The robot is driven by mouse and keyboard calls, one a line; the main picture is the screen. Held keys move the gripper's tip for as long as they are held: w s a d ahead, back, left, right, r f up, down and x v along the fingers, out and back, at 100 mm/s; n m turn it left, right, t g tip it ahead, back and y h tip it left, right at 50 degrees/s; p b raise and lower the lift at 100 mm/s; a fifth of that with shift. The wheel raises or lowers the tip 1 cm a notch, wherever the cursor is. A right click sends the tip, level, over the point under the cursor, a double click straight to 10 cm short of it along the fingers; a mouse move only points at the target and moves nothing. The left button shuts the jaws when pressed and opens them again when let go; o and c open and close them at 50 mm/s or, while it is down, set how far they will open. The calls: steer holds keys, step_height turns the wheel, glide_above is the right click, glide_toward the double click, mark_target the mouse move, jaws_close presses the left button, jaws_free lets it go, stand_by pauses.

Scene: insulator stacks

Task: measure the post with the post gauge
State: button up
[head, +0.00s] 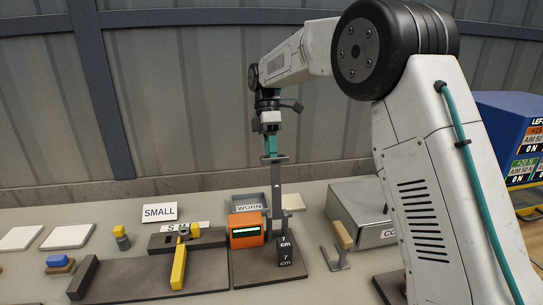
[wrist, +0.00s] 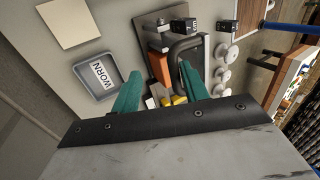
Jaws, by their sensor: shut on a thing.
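My gripper (head: 270,153) points down with its teal fingers at the top of a tall grey upright (head: 277,200), which I take to be part of the post gauge. An orange box with a small display (head: 246,232) is beside the upright's lower part. In the wrist view my gripper (wrist: 160,88) has its fingers apart, with a dark bent frame (wrist: 190,45) and an orange part (wrist: 158,66) beyond them. A black block marked 7 cm (head: 285,252) stands by the foot of the upright. The fingers' contact is partly hidden, and I cannot single out the post.
A grey tray marked WORN (wrist: 92,92) lies behind the orange box. A yellow-handled tool (head: 179,266) rests on a dark stand at the left. A metal box (head: 362,212) and a wooden-handled item (head: 342,236) stand to the right. My arm hides part of the right bench.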

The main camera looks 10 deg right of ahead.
steer(key=v, duration=0.7)
steer(key=shift+d+r, duration=0.1)
steer(key=shift+d, duration=0.05)
steer(key=s+d+r+m+t, duration=0.1)
steer(key=s+d+r+m, duration=0.15)
steer(key=s, duration=0.45)
steer(key=s+d+r+m+t, duration=0.15)
steer(key=s+m, duration=0.25)
steer(key=s, duration=0.4)
steer(key=s+d+r+m+t, duration=0.1)
steer(key=s+d+r+m, duration=0.15)
steer(key=s, duration=0.45)
steer(key=s+d+f+m+t, duration=0.1)
steer(key=s+f+m, duration=0.3)
steer(key=s, duration=0.6)
steer(key=s+d+f+m+t, duration=0.2)
steer(key=s+d+f+m, duration=0.1)
steer(key=s+f, duration=0.5)
steer(key=shift+s+d+f+m, duration=0.3)
steer(key=shift+s+m, duration=0.5)
steer(key=shift+s, duration=0.25)
